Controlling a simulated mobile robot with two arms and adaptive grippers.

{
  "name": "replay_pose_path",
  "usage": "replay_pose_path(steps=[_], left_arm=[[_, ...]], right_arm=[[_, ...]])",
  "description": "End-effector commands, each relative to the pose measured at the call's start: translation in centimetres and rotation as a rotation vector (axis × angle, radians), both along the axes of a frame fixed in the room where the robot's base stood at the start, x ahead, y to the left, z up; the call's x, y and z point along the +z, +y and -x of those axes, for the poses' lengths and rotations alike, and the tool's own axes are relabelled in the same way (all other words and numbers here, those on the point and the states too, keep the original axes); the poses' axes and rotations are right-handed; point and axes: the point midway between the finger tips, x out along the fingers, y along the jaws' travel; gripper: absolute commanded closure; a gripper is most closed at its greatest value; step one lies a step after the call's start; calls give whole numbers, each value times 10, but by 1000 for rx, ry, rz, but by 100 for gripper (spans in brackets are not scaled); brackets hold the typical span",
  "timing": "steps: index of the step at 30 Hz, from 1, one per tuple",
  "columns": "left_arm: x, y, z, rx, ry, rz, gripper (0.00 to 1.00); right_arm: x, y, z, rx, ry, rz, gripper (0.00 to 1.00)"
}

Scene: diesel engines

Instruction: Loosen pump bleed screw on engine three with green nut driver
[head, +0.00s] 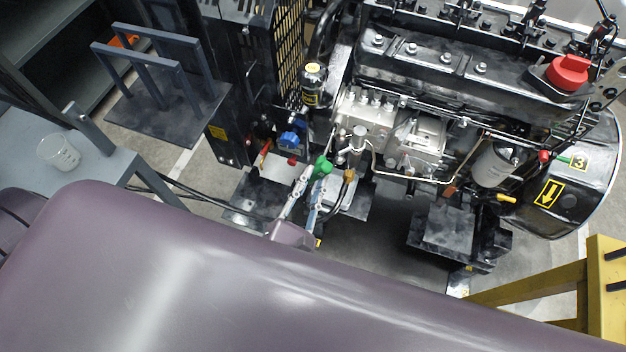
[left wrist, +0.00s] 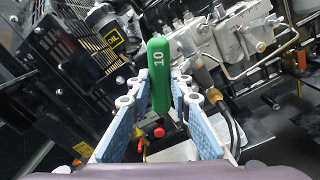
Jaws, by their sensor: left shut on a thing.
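The green nut driver (head: 322,167) is held in my left gripper (head: 306,188), beside the pump side of the engine. In the left wrist view, its green handle (left wrist: 158,72), marked 10, stands between the fingertips of my left gripper (left wrist: 160,90), which are shut on it. The driver's lower end is hidden. Engine three (head: 420,75) carries a yellow 3 label at its right end. Its silver pump (head: 372,122) is up and right of the driver and also shows in the left wrist view (left wrist: 235,48). I cannot make out the bleed screw. My right gripper is not in view.
A grey side table (head: 95,165) with a clear beaker (head: 60,151) stands at left. A dark rack plate (head: 160,115) and black cabinet lie behind it. Metal pipes and a yellow-capped cylinder (head: 312,85) crowd the pump. A yellow stand (head: 600,290) is at lower right.

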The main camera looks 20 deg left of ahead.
Motion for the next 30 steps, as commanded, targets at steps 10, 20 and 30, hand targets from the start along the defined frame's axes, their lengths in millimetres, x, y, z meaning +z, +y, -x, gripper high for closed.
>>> replay_pose_path(steps=[10, 20, 30], left_arm=[[-1, 0, 4, 0, 1, -2, 100], [0, 1, 17, 0, 0, -3, 100], [1, 1, 19, 0, -1, -2, 100]], right_arm=[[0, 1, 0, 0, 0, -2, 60], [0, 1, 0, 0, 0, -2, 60], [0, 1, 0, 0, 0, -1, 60]])
